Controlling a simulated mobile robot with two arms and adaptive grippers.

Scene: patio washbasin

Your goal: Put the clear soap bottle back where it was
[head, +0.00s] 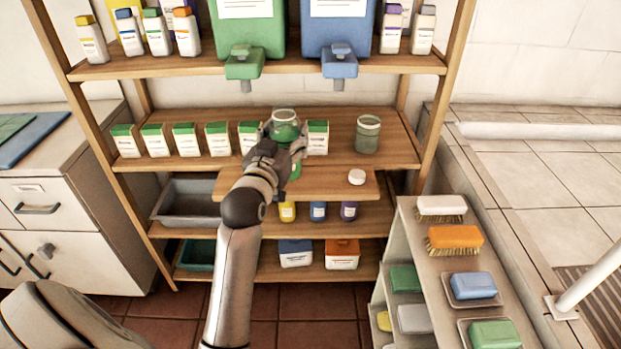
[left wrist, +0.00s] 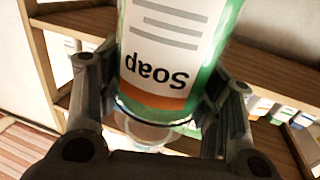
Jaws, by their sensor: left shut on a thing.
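A clear soap bottle (head: 285,119) with green liquid is held in my left gripper (head: 277,152), above the pull-out board in front of the middle shelf. Its top looks open in the head view; the gripper hides much of its body. In the left wrist view the bottle (left wrist: 172,45) shows a white and orange label reading "Soap", upside down in the picture. The left fingers (left wrist: 160,108) stand on both sides of it. My right gripper is in neither view.
A white cap (head: 356,177) lies on the pull-out board (head: 325,186). A clear jar (head: 367,135) stands on the middle shelf (head: 395,150), right of a row of green-topped boxes (head: 184,139). Green (head: 246,30) and blue (head: 338,30) dispensers are above. A rack with brushes (head: 454,240) stands at right.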

